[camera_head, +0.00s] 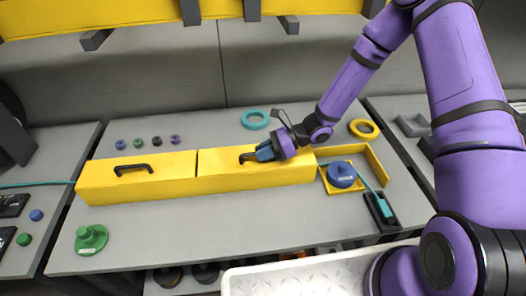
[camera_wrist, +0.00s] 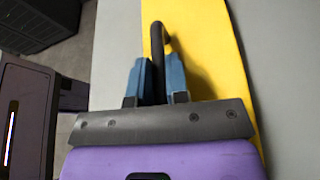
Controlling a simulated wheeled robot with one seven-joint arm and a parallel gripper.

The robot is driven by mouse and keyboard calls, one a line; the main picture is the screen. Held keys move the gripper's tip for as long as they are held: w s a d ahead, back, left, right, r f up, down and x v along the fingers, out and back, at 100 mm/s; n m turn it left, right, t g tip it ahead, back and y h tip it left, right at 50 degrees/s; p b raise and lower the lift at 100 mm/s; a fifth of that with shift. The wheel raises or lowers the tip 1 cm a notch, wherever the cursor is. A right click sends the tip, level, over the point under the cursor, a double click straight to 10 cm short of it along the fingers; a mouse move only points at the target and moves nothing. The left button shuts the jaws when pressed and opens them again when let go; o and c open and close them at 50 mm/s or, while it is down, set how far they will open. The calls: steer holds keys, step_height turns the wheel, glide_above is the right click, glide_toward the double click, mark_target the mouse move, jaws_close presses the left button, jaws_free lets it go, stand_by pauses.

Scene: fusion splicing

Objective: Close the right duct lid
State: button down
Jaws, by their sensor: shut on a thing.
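A long yellow duct lies across the bench, with two yellow lid sections on it. The left lid (camera_head: 140,179) carries a black handle (camera_head: 133,169). The right lid (camera_head: 225,168) lies in line with it, and it also shows in the wrist view (camera_wrist: 213,60). My gripper (camera_head: 262,154) is at the right lid's black handle (camera_head: 246,158). In the wrist view my blue fingers (camera_wrist: 158,78) are shut on the handle (camera_wrist: 157,45), one on each side. Both lids look level on the duct; my gripper hides part of the right one.
Right of the lids, an open yellow section (camera_head: 376,165) holds a blue spool (camera_head: 341,174) with a teal cable. A teal ring (camera_head: 255,119) and a yellow ring (camera_head: 364,129) lie behind. A green spool (camera_head: 91,239) stands front left. The bench front is mostly clear.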

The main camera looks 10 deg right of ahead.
steer(key=shift+s+f, duration=0.25)
steer(key=shift+s, duration=0.05)
steer(key=c, duration=1.2)
jaws_free()
steer(key=shift+c, duration=0.2)
steer(key=shift+o, duration=0.6)
steer(key=shift+w, duration=0.1)
steer(key=shift+d+r, duration=0.1)
steer(key=v, duration=1)
steer(key=shift+d+r, duration=0.15)
steer(key=shift+d, duration=0.1)
